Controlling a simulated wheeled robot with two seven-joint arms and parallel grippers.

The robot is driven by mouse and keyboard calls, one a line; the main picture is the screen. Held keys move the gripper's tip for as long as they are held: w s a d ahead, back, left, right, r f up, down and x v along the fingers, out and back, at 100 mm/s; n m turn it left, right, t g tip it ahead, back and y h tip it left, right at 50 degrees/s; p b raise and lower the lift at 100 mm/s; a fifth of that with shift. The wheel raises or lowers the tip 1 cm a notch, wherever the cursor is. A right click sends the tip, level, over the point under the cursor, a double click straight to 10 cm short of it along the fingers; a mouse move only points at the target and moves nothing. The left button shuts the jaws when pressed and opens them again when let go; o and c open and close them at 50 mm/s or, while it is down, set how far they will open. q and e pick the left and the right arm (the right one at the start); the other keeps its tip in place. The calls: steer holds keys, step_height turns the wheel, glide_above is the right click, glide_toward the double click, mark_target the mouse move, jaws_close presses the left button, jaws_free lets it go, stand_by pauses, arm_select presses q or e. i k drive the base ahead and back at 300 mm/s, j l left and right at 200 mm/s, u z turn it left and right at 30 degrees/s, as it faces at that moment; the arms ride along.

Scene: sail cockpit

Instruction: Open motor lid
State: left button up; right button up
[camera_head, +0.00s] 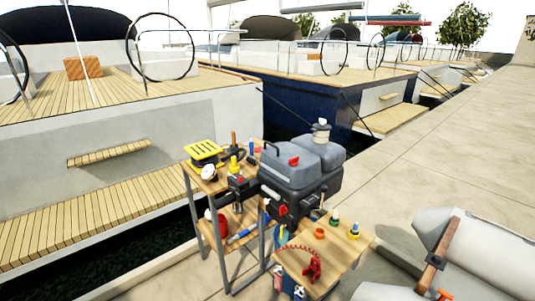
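The outboard motor (305,180) stands in the middle of the view between small wooden work tables. Its dark grey lid (313,152) sits on top of the housing and looks closed. A small red part (294,161) shows on the lid's front face, and another red part (283,210) is lower on the housing. A dark curved handle shows at the lid's left side. Neither of my grippers is in view, and nothing is seen touching the motor.
A wooden shelf stand (205,178) with a yellow item and tools is left of the motor. A low wooden table (345,250) with small bottles and a red tool is in front. A grey inflatable boat (480,255) lies at right. Concrete dock (430,165) is clear beyond; dark water lies left.

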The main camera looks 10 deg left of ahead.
mark_target(274, 158)
steer(key=i+j+z, duration=0.15)
steer(key=z, duration=0.25)
steer(key=i+j+z, duration=0.1)
steer(key=j+z, duration=0.15)
steer(key=z, duration=0.15)
steer(key=j+z, duration=0.25)
steer(key=z, duration=0.2)
steer(key=i+j+z, duration=0.2)
steer(key=j, duration=0.9)
steer(key=k+j+z, duration=0.2)
steer(key=j, duration=0.85)
steer(key=j+z, duration=0.2)
steer(key=j, duration=1.9)
steer(key=i+l, duration=0.1)
steer(key=l, duration=0.65)
steer(key=i+l, duration=0.1)
steer(key=l, duration=0.6)
